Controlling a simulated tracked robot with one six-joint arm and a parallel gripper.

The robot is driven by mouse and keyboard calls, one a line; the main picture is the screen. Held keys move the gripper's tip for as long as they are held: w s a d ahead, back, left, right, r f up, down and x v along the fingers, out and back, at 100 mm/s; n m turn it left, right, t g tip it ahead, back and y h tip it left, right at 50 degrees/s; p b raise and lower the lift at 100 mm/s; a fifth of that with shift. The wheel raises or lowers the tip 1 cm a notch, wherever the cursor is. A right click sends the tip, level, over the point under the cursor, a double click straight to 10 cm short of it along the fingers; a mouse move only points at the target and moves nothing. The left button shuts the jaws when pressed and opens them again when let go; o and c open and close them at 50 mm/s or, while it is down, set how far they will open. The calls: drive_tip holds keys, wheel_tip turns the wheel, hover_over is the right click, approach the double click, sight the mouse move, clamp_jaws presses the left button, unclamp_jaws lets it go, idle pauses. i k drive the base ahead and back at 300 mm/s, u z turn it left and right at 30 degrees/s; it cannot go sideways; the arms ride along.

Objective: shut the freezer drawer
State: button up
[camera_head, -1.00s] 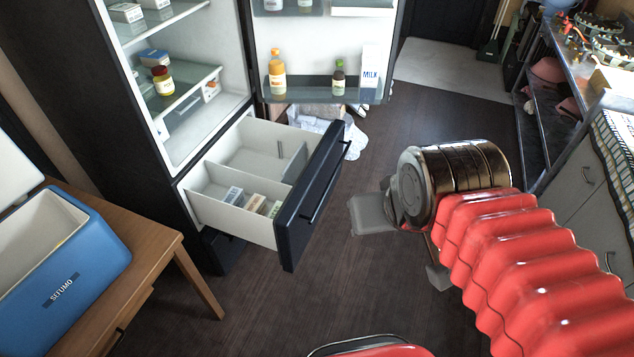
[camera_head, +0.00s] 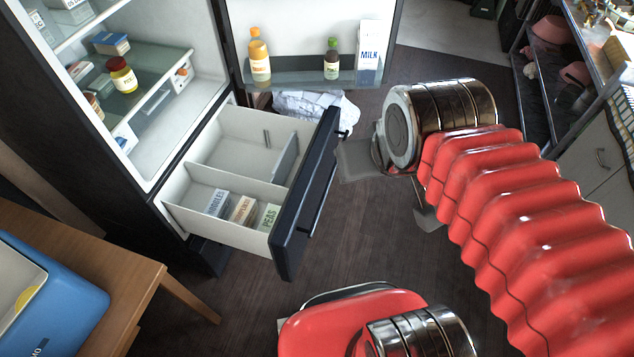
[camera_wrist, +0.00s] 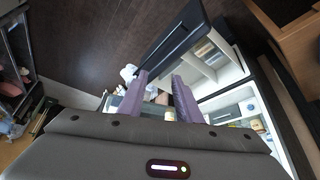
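The freezer drawer (camera_head: 232,232) is pulled out below the open fridge compartment. Its dark front panel (camera_head: 303,200) carries a long bar handle (camera_head: 322,198). Inside are a divider and a few small boxes, one marked peas (camera_head: 269,217). The drawer front also shows in the wrist view (camera_wrist: 170,42). My gripper (camera_head: 392,188) is to the right of the panel's far end, empty. In the wrist view its two purple-grey fingers (camera_wrist: 160,92) stand apart. A gap shows between fingers and panel there; its depth is hard to tell.
The fridge door (camera_head: 310,90) stands open above the drawer, holding bottles and milk. A wooden table (camera_head: 110,270) with a blue cooler (camera_head: 60,315) is at left. Shelves and a counter (camera_head: 590,170) line the right. Dark floor is open in front of the drawer.

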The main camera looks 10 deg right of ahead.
sight(239, 153)
drive_tip(key=k, duration=1.25)
drive_tip(key=u, duration=0.65)
drive_tip(key=i, duration=1.15)
drive_tip(key=u, duration=0.1)
